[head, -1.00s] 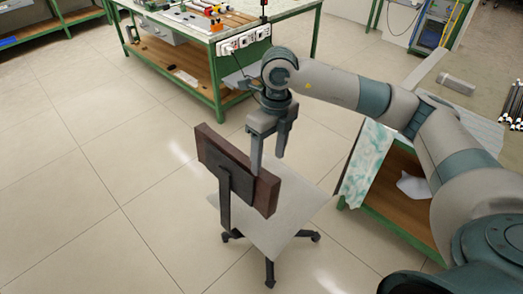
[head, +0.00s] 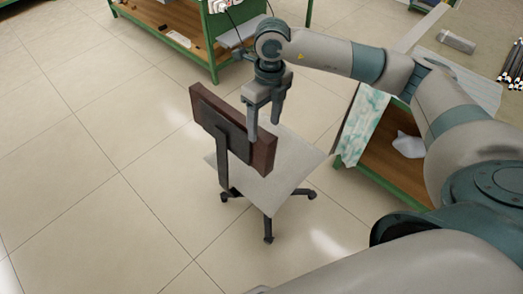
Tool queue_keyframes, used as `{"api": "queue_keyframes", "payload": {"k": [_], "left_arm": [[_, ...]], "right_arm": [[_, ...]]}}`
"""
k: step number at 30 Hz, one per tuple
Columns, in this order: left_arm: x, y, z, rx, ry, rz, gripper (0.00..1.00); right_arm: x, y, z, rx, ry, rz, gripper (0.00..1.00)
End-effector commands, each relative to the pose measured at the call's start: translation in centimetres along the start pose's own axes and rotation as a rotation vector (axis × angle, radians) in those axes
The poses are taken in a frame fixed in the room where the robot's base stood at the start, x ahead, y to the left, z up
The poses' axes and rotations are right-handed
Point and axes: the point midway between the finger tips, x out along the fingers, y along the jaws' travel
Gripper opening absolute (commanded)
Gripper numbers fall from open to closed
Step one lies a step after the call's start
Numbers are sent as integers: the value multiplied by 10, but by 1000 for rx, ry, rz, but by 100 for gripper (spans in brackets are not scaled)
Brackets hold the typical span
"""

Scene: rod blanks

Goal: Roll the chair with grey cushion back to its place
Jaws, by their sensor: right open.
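The chair with the grey cushion stands upright on the floor in the middle of the head view. It has a dark red-brown backrest (head: 217,112) on a black support, a light grey seat cushion (head: 278,172) and a black star base (head: 268,222) with castors. My right gripper (head: 264,131) points down at the right end of the backrest's top edge. Its jaws are open, with one finger overlapping the near face of the backrest and the other seen beyond the edge. I cannot tell whether they touch it. My left gripper is not in view.
A green-framed workbench (head: 180,38) with a wooden lower shelf stands at the back. Another green-framed bench (head: 383,180), with a patterned cloth (head: 362,125) hanging from it, is close to the chair's right. Tiled floor (head: 90,190) is clear on the left and in front.

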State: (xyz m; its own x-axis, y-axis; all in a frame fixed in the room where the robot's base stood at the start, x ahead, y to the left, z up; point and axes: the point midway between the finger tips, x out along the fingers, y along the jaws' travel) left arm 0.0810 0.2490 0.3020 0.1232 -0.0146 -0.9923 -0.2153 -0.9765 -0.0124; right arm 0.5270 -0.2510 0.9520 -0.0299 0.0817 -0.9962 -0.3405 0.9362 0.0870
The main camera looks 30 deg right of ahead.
Motion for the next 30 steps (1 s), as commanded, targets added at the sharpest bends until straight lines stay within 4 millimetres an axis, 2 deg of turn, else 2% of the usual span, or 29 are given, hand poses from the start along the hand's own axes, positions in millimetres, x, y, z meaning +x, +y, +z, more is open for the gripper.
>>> {"api": "queue_keyframes", "payload": {"k": [7, 18, 24, 30], "left_arm": [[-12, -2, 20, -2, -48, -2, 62], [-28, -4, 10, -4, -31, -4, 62], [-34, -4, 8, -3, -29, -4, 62], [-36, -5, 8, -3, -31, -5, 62]], "right_arm": [[40, 1, -1, 1, 4, 2, 61], [100, 1, -1, 0, 3, 1, 61], [124, 0, 0, 1, 2, 1, 61], [136, 0, 0, -1, 1, 0, 61]]}}
